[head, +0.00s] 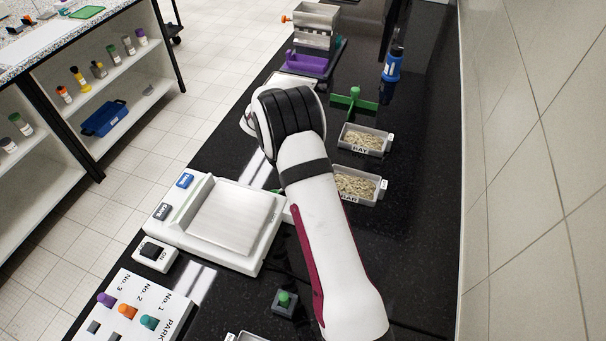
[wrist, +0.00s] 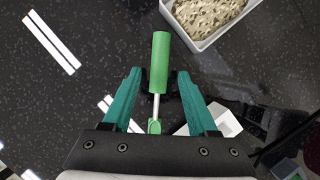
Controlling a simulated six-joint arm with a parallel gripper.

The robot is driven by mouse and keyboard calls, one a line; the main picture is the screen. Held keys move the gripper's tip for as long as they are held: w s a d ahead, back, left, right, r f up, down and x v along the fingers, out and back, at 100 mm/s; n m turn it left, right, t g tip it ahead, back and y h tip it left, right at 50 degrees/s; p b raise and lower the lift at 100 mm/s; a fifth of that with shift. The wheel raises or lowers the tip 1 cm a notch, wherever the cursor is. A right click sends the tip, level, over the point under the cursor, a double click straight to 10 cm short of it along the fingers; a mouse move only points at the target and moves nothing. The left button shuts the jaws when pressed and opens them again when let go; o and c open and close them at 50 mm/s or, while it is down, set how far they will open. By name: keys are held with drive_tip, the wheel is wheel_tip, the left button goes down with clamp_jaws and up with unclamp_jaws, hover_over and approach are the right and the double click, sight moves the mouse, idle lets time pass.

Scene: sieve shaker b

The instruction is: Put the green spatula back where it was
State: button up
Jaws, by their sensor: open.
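The green spatula (wrist: 160,62) shows in the wrist view, with a thick green handle, a thin metal shaft and a small green end nearer my gripper. My gripper (wrist: 160,75) is open, its two teal fingers on either side of the spatula with visible gaps. I cannot tell whether the spatula lies on the counter or rests in a holder. In the head view my own arm hides the gripper and most or all of the spatula. A green stand (head: 354,102) with a round knob stands on the black counter beyond my arm.
Two grain trays, one farther (head: 366,139) and one nearer (head: 371,188), sit right of my arm; a tray (wrist: 205,43) also shows in the wrist view. A white scale (head: 215,222) stands left. A blue bottle (head: 392,66) and purple-based shaker (head: 311,63) stand farther back.

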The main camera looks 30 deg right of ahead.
drive_tip(key=v, duration=0.9)
drive_tip(key=s+a+r+m+y, duration=0.1)
drive_tip(key=s+a+r+m, duration=0.2)
drive_tip(key=s+r+m, duration=0.35)
drive_tip(key=s+a+r+m+y, duration=0.2)
drive_tip(key=s+a+r+m, duration=0.15)
drive_tip(key=s, duration=0.55)
drive_tip(key=s+a+m+y, duration=0.1)
drive_tip(key=s+a+m, duration=0.2)
drive_tip(key=s+m, duration=0.3)
drive_tip(key=s+a+m+y, duration=0.2)
drive_tip(key=s+a+m, duration=0.2)
drive_tip(key=s, duration=0.9)
drive_tip(key=m, duration=0.3)
drive_tip(key=shift+m+y, duration=0.3)
drive_tip(key=shift+r, duration=0.15)
